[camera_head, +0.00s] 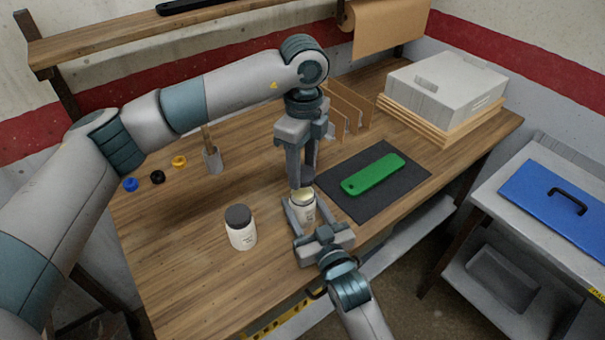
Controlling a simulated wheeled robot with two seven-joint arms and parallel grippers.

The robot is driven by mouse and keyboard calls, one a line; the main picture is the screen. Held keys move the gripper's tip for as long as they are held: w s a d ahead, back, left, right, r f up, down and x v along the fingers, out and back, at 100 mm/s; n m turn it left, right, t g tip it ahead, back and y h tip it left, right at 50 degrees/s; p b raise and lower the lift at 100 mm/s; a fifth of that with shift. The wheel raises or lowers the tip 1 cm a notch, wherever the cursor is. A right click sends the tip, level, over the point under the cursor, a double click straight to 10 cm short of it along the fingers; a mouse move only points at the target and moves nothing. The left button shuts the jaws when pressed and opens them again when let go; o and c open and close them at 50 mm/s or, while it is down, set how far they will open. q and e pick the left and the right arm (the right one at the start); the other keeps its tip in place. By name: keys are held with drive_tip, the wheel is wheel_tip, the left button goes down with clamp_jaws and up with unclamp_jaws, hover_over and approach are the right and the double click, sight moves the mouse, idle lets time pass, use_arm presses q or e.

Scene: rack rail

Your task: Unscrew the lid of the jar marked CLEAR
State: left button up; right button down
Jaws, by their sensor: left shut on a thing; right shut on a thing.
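A small white jar (304,210) stands upright near the front edge of the wooden table, its cream-coloured top showing; its label is too small to read. My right gripper (303,217) is shut around its body from the front. My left gripper (301,182) points down above it, shut on a dark lid (307,175). The lid appears raised just above the jar's mouth, with fingers partly covering it. A second white jar (242,235) with a dark grey lid stands to the left, apart from both grippers; its label is also unreadable.
A green object (373,174) lies on a dark mat (408,186) to the right. A grey cup (212,160), small coloured rings (158,177), a wooden divider rack (350,109) and a pale box (445,80) stand farther back. The table's front left is clear.

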use_arm(q)
drive_tip(key=shift+r, duration=0.35)
use_arm(e)
drive_tip(key=shift+f, duration=0.1)
drive_tip(key=c, duration=0.8)
unclamp_jaws()
drive_tip(key=shift+o, duration=0.2)
drive_tip(key=shift+s, duration=0.1)
use_arm(q)
drive_tip(key=shift+f, duration=0.25)
use_arm(e)
drive_tip(key=shift+s+d, duration=0.3)
drive_tip(key=shift+s, duration=0.25)
use_arm(q)
wheel_tip(320, 180, down, 2)
drive_tip(key=shift+b, duration=1.25)
use_arm(e)
drive_tip(key=v, duration=1)
drive_tip(key=shift+s+d, duration=0.1)
drive_tip(key=shift+s, duration=0.15)
